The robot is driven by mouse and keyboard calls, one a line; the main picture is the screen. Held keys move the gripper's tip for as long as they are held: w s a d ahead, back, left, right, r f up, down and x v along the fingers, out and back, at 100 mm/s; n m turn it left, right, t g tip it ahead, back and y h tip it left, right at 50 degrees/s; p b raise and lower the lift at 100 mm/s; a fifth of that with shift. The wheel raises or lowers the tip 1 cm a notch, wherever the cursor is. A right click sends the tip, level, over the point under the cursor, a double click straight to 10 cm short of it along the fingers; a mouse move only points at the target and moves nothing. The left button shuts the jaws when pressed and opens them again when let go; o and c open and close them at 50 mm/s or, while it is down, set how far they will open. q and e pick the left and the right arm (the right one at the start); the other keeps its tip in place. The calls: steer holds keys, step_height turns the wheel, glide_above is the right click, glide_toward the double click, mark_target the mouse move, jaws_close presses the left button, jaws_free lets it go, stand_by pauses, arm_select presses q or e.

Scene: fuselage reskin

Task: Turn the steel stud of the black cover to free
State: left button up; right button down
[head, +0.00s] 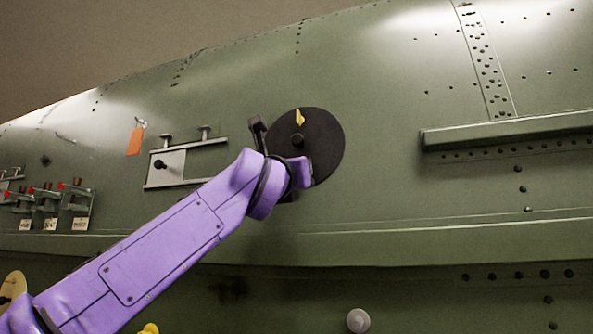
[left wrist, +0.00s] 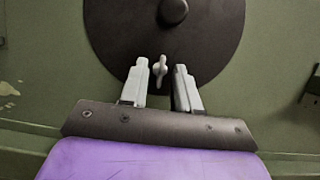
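The black cover (head: 326,136) is a round dark disc on the green fuselage skin, with a dark central knob (head: 297,139). A yellow stud (head: 300,117) sits above the knob in the head view. In the left wrist view the cover (left wrist: 215,45) fills the top, with the knob (left wrist: 173,10) at the edge. The steel stud (left wrist: 159,74), a small pale wing shape, stands near the cover's rim. My left gripper (left wrist: 160,66) is open, one finger on each side of the stud, with visible gaps. In the head view my left wrist (head: 270,185) hides the cover's lower left.
Left of the cover is a pale bracket plate (head: 166,168) with rails and an orange tag (head: 136,138). Several small red-marked fittings (head: 75,200) are at far left. A ledge (head: 505,131) juts out at right. The skin between cover and ledge is clear.

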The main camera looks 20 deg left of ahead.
arm_select(q)
steer(key=b+v, duration=0.6)
steer(key=v, duration=0.4)
steer(key=shift+s, duration=0.25)
steer(key=shift+f, duration=0.15)
